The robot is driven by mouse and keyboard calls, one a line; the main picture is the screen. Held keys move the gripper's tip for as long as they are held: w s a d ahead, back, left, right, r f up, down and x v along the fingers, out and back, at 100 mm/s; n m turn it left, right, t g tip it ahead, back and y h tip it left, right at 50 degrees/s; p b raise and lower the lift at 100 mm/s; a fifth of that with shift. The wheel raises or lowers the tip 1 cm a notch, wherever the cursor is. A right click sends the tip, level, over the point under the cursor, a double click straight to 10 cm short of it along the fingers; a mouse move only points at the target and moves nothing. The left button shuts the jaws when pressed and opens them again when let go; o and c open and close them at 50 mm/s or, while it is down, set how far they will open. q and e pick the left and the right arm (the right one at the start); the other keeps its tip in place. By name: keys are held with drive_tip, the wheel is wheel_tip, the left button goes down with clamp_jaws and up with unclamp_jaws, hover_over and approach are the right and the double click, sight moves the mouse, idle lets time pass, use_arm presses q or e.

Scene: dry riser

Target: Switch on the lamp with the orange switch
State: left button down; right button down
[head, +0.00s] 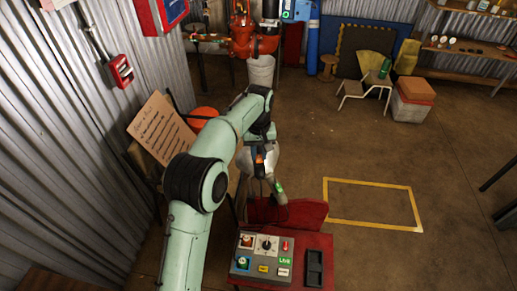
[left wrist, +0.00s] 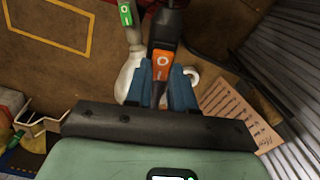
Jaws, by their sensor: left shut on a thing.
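The orange switch (left wrist: 162,63) is a rocker marked O and I, set in a black body. In the left wrist view it sits between the blue fingers of my left gripper (left wrist: 164,84), which is shut on that body. In the head view the orange switch (head: 260,158) is small, at the end of my left arm. A green switch (left wrist: 125,14) on a pale grey body is beside it, and it also shows in the head view (head: 280,187). A white rounded part (left wrist: 130,74), perhaps of a lamp, is behind the fingers. I cannot tell the rocker's position or see any glow.
A red table (head: 318,242) holds a grey control panel (head: 262,258) and a black tray (head: 314,267), just below the gripper. A paper sign (head: 161,129) stands at the left by the corrugated wall. The floor with the yellow rectangle (head: 370,184) is clear.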

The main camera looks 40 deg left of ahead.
sight(259, 157)
use_arm(q)
drive_tip(key=shift+r, duration=0.1)
drive_tip(key=c, duration=1)
unclamp_jaws()
drive_tip(key=shift+o, duration=0.2)
wheel_tip(259, 157, up, 13)
drive_tip(key=p, duration=0.4)
drive_tip(key=shift+r, duration=0.15)
